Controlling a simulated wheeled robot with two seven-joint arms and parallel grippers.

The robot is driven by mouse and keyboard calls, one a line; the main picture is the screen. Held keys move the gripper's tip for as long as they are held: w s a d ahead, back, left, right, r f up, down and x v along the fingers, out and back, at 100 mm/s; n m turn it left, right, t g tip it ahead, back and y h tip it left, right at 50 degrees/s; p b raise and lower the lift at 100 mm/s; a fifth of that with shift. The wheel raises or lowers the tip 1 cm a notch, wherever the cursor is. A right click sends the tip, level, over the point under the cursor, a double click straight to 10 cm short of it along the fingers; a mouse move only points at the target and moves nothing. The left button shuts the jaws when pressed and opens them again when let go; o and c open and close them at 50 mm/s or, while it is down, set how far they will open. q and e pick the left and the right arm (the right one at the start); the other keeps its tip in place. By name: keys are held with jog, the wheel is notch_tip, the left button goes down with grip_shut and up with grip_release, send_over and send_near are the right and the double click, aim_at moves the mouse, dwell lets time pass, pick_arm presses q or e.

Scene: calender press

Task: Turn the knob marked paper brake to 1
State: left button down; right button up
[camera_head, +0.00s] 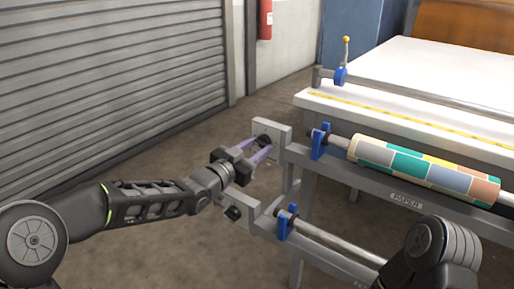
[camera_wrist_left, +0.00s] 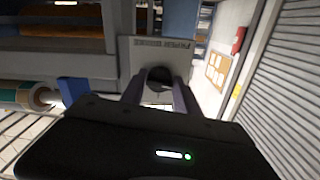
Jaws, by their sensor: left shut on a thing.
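The paper brake knob (camera_head: 263,140) is a dark round knob on a light grey plate (camera_head: 284,134) at the left end of the press frame. In the left wrist view the knob (camera_wrist_left: 159,80) sits on the plate (camera_wrist_left: 140,55), with small upside-down lettering above it. My left gripper (camera_head: 260,152) has its purple-grey fingers closed on either side of the knob; they also show in the left wrist view (camera_wrist_left: 160,88). The knob's pointer and scale numbers cannot be made out. My right gripper is out of view; only part of the right arm shows at the lower right.
A second dark knob (camera_head: 233,213) is on a lower plate. A patterned paper roll (camera_head: 420,165) lies in blue brackets (camera_head: 319,141). A bare roller (camera_head: 335,245) runs below it. A white table (camera_head: 430,75) is behind. Open floor lies left, before a roller shutter (camera_head: 110,70).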

pick_arm(q)
jog(key=c, duration=0.9)
grip_release()
jog(key=v, duration=0.7)
jog(key=shift+s+a+p, duration=0.2)
jog(key=shift+s+p, duration=0.1)
jog(key=shift+p, duration=0.05)
